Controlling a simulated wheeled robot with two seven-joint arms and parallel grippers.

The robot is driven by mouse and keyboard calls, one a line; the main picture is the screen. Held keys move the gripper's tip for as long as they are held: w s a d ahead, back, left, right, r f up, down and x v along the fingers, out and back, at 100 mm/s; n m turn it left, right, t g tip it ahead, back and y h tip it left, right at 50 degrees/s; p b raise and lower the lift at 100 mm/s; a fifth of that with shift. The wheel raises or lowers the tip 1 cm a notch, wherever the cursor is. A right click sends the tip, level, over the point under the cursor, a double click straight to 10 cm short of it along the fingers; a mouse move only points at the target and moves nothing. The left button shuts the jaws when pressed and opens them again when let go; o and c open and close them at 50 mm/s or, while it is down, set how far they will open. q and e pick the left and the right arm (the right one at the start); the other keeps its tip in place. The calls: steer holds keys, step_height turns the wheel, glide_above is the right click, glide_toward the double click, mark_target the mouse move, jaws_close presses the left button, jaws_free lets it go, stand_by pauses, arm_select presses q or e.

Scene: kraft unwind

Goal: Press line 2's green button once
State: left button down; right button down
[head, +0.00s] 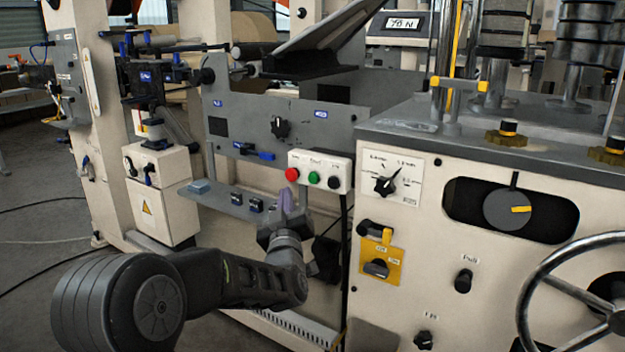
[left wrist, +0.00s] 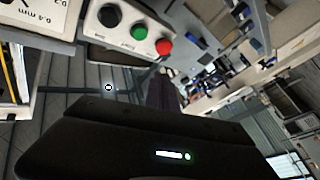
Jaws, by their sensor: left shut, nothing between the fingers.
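The green button (head: 314,179) sits in the middle of a small white box (head: 330,163), between a red button (head: 292,174) and a black one (head: 334,183). My left gripper (head: 287,200) is shut and empty, a little below and left of the box, apart from the buttons as far as I can tell. In the left wrist view, the green button (left wrist: 139,33) shows near the top, between the black button (left wrist: 109,15) and the red button (left wrist: 164,46). My right gripper is in neither view.
A grey shelf (head: 225,203) with small blue and black parts lies left of my gripper. A cream cabinet with a yellow switch plate (head: 380,258), knobs and a handwheel (head: 575,290) stands at the right. A grey panel with a black knob (head: 280,127) is above the shelf.

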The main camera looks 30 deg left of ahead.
mark_target(314, 178)
arm_select(q)
steer(key=w, duration=0.7)
steer(key=shift+w+p, duration=0.2)
steer(key=shift+p, duration=0.1)
stand_by(1.8)
steer(key=shift+w, duration=0.4)
steer(key=shift+w, duration=0.45)
stand_by(0.6)
steer(key=shift+s+b, duration=0.1)
steer(key=shift+b, duration=0.25)
steer(key=shift+s+b, duration=0.35)
steer(key=shift+s, duration=0.45)
